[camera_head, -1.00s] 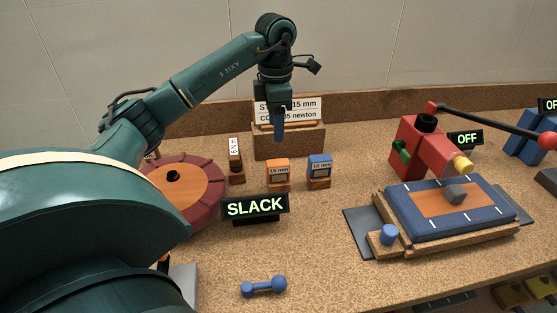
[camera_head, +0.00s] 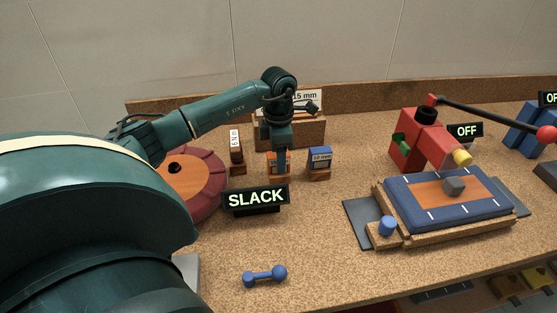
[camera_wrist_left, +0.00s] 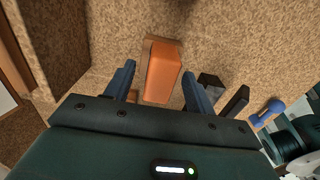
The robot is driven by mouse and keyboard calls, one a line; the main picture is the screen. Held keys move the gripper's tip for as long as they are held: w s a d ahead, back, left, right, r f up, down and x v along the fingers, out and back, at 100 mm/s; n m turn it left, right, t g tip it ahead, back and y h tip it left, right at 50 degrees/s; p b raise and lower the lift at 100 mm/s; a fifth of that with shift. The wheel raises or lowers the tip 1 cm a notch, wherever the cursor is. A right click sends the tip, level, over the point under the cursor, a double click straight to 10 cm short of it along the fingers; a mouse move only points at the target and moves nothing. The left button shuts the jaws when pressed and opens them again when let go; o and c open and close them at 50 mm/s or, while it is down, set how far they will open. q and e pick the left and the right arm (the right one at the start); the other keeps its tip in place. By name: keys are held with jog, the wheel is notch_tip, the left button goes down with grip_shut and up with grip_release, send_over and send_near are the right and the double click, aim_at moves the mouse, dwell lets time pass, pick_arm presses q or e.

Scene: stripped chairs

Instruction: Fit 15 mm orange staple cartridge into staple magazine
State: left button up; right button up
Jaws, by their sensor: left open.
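The orange staple cartridge (camera_head: 270,163) stands on a small brown base on the bench, partly hidden by my left gripper in the head view. My left gripper (camera_head: 281,168) points down over it. In the left wrist view the orange cartridge (camera_wrist_left: 164,66) lies between the two parted blue fingers of my left gripper (camera_wrist_left: 158,72), with a gap visible at the left finger. I cannot tell whether either finger touches it. A red device (camera_head: 428,143) with a green part stands at the right; I cannot tell whether it holds the staple magazine. My right gripper is not in view.
A blue 10 mm cartridge (camera_head: 320,158) stands close right of the orange one, and a 6 Nm block (camera_head: 236,142) left. The SLACK sign (camera_head: 256,198) is in front. A blue dumbbell-shaped piece (camera_head: 265,276) lies nearer. A blue-and-orange padded board (camera_head: 420,210) is at right.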

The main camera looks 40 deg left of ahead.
pick_arm(q)
jog(key=shift+f, duration=0.45)
jog(key=c, duration=1.1)
